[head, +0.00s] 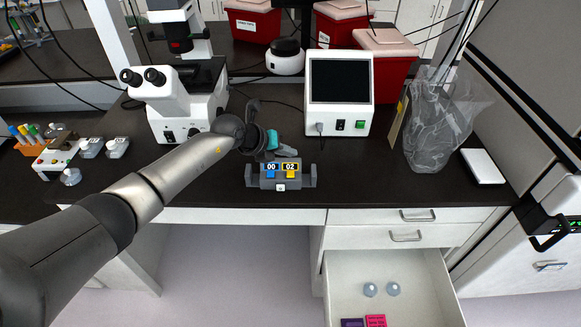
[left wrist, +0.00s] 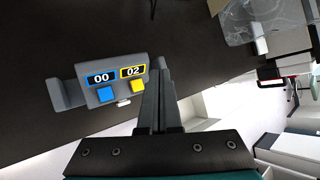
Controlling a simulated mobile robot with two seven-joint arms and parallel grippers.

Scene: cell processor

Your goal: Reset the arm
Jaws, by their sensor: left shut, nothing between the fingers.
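My left arm reaches in from the left over the dark bench, and its gripper (head: 285,152) hangs just behind and above a small grey timer box. In the left wrist view the gripper's fingers (left wrist: 158,100) are together with nothing between them. The timer box (head: 266,182) stands near the bench's front edge, with a blue button under "00" and a yellow button under "02". My right gripper is not in view.
A white microscope (head: 170,100) stands behind the arm, and a white device with a dark screen (head: 338,82) stands behind the timer box. A clear bag (head: 438,135) is at right. An open drawer (head: 395,275) juts out below the bench. Red bins (head: 385,65) stand at the back.

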